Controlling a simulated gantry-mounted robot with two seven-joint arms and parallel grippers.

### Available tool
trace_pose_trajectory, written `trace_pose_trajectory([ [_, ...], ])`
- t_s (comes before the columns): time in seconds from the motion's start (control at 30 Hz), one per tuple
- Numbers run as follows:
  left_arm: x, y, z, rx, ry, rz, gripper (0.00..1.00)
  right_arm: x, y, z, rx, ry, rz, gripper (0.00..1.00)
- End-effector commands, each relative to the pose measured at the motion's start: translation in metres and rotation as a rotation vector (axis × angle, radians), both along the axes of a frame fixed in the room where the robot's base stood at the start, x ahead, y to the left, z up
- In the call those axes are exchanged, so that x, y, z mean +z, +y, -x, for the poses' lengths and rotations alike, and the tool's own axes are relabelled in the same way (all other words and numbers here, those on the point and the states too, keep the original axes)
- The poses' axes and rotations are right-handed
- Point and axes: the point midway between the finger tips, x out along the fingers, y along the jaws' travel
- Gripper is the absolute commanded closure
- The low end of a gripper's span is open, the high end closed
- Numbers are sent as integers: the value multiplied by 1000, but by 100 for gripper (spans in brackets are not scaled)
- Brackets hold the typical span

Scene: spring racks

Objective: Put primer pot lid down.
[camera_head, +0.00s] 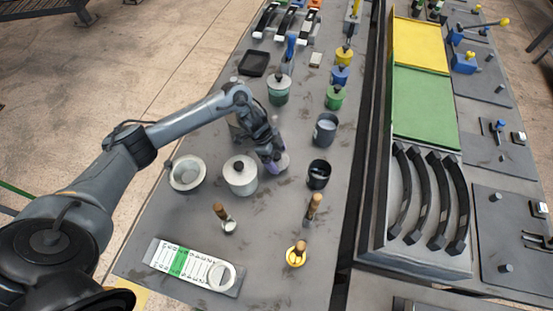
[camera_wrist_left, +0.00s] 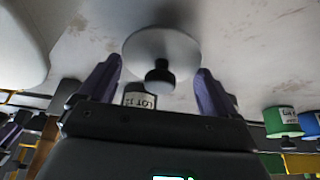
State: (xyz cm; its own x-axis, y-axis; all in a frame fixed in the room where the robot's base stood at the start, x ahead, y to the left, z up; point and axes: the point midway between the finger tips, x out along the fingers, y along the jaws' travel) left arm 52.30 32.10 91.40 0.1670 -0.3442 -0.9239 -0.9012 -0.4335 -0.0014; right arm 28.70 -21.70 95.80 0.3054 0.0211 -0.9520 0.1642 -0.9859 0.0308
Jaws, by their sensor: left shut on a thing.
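My left gripper (camera_head: 272,155) points down at the grey table between the white lidded pot and the black open pot. In the left wrist view, its two purple fingers (camera_wrist_left: 158,90) stand on either side of a round pale lid (camera_wrist_left: 135,48) with a black knob, which it holds. The lid is low over the table top; I cannot tell whether it touches. In the head view the arm largely hides it, with a pale edge (camera_head: 281,165) showing. A grey open pot (camera_head: 325,130) stands to the upper right. Which pot is the primer pot is not clear.
A white lidded pot (camera_head: 240,177) and an open white bowl (camera_head: 187,174) stand close left. A black open pot (camera_head: 319,176) is close right. Two brushes (camera_head: 225,217) (camera_head: 312,208) stand in front, with clear table between.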

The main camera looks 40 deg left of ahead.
Motion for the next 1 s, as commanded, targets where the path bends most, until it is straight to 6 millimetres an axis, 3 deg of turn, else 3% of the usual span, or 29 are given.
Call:
trace_pose_trajectory([
  [0.17,-21,0,1,0,2,-1,39,-3,-2,0,3,0,6,57],
  [0.57,-26,0,1,0,0,-1,39,-4,-2,0,4,-1,7,57],
  [0.6,-26,0,1,0,0,-1,7,-4,-2,0,4,-1,7,57],
  [0.63,-26,0,1,0,0,-1,2,-3,-2,0,3,-1,6,57],
  [1.0,-20,1,1,-1,-1,-1,0,-1,0,-1,-2,-1,-1,57],
])
